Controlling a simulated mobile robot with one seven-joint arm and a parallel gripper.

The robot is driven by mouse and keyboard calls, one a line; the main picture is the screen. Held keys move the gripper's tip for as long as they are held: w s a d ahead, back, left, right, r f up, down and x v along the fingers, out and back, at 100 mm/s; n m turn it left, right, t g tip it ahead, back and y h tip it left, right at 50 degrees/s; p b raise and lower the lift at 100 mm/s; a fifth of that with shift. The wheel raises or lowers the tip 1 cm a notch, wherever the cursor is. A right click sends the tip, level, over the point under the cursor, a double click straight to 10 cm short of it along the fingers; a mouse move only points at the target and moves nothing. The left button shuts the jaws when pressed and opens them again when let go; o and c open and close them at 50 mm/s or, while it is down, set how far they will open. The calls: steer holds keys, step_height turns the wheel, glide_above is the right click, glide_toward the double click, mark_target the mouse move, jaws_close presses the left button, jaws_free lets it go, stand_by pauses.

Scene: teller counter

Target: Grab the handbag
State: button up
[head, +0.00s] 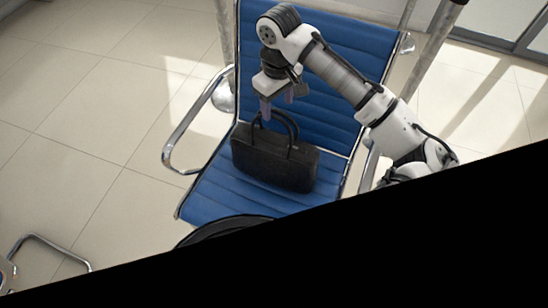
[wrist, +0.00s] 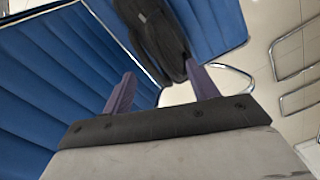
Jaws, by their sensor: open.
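A black handbag (head: 274,160) with two looped handles stands upright on the seat of a blue chair (head: 222,193). My gripper (head: 278,110) is above the bag, at the height of the handle tops, with its fingers pointing down. In the wrist view the two purple fingers (wrist: 162,85) are spread apart with nothing held between them. The dark bag (wrist: 150,30) shows beyond the fingertips there, at the top of the picture. I cannot tell whether a finger touches the handle.
The chair has chrome armrests (head: 180,135) on the left and right of the seat and a ribbed blue backrest (head: 335,40) behind the bag. Pale tiled floor (head: 80,110) lies open to the left. A black area covers the lower part of the head view.

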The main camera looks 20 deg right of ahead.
steer(key=f, duration=0.3)
steer(key=w+f+p, duration=0.1)
steer(key=f, duration=0.1)
steer(key=shift+a+f, duration=0.15)
steer(key=shift+a, duration=0.1)
jaws_close()
stand_by(1.2)
